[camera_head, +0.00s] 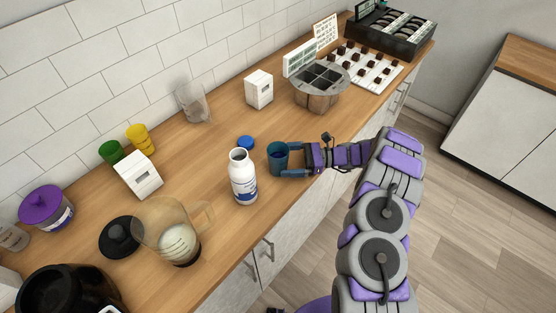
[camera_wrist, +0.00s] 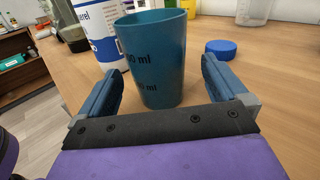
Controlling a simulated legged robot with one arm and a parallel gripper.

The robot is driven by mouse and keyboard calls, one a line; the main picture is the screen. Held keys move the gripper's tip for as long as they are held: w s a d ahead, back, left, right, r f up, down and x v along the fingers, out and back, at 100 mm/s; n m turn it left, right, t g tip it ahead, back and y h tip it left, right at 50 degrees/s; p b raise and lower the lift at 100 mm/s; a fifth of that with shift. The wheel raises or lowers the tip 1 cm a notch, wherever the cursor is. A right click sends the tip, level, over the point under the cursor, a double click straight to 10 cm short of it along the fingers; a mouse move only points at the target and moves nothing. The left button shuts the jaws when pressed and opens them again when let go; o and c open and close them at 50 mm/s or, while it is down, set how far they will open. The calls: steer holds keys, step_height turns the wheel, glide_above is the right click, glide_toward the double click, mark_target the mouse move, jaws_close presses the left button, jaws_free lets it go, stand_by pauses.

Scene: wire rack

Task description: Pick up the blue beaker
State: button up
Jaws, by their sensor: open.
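The blue beaker (camera_head: 278,159) stands upright on the wooden counter, near its front edge. In the wrist view the beaker (camera_wrist: 154,60) stands just ahead of my gripper, with dark ml marks on its side. My gripper (camera_head: 292,160) is at counter height, coming in from the right. In the wrist view my gripper (camera_wrist: 165,85) is open, one finger on each side of the beaker's near part.
A white bottle with a blue label (camera_head: 243,178) stands close left of the beaker. A blue cap (camera_head: 245,142) lies behind it. A clear pitcher (camera_head: 152,222) is farther left. A metal sectioned pot (camera_head: 320,98) stands behind right. The counter between cap and pot is clear.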

mark_target(274, 153)
steer(key=a, duration=0.1)
steer(key=a+b, duration=0.1)
steer(key=a, duration=0.3)
steer(key=shift+s+r, duration=0.2)
steer(key=shift+s, duration=0.15)
steer(key=shift+d, duration=0.1)
steer(key=c, duration=1.1)
steer(key=shift+r, duration=0.15)
steer(key=shift+r+p, duration=0.4)
steer(key=shift+r, duration=1.05)
steer(key=shift+s+r, duration=0.1)
steer(key=shift+r, duration=0.15)
steer(key=shift+s+d+r+p, duration=0.3)
steer(key=shift+s+d, duration=0.5)
steer(key=shift+s, duration=1.7)
steer(key=shift+s+d+r+p, duration=0.15)
steer(key=shift+s+d+p, duration=0.5)
steer(key=shift+s, duration=1.85)
steer(key=shift+s+d+r+p, duration=0.25)
steer(key=shift+s+d, duration=0.65)
steer(key=shift+s, duration=1.6)
